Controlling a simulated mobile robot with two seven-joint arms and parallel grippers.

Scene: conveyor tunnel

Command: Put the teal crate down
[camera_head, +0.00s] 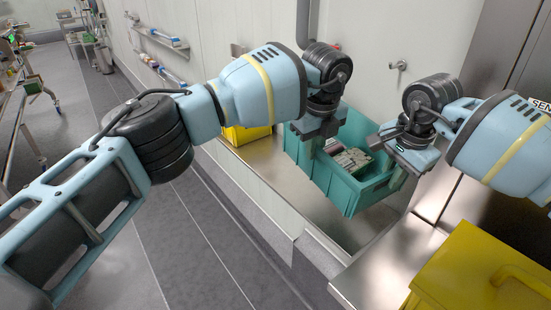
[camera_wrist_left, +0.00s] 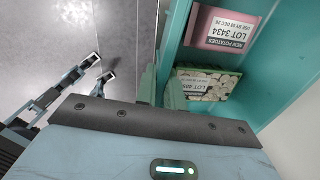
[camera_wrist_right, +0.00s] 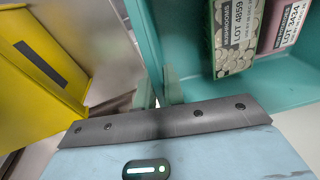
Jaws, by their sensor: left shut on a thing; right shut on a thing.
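The teal crate (camera_head: 342,192) is between my two arms in the head view, over the metal surface beside the wall. It looks roughly level; I cannot tell whether its bottom touches anything. My left gripper (camera_head: 312,150) is shut on its left wall, also seen in the left wrist view (camera_wrist_left: 160,88). My right gripper (camera_head: 397,180) is shut on its right wall, also seen in the right wrist view (camera_wrist_right: 158,90). Inside lie a pink new potatoes pack (camera_wrist_left: 222,28) and a mushrooms pack (camera_wrist_right: 233,38). My grippers hide parts of the rim.
A yellow crate (camera_head: 490,275) stands at the near right on a metal surface. Another yellow bin (camera_head: 245,135) is behind my left arm. A metal ledge (camera_head: 275,175) runs left of the teal crate. Open grey floor (camera_head: 195,235) lies left, with carts (camera_head: 85,35) far off.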

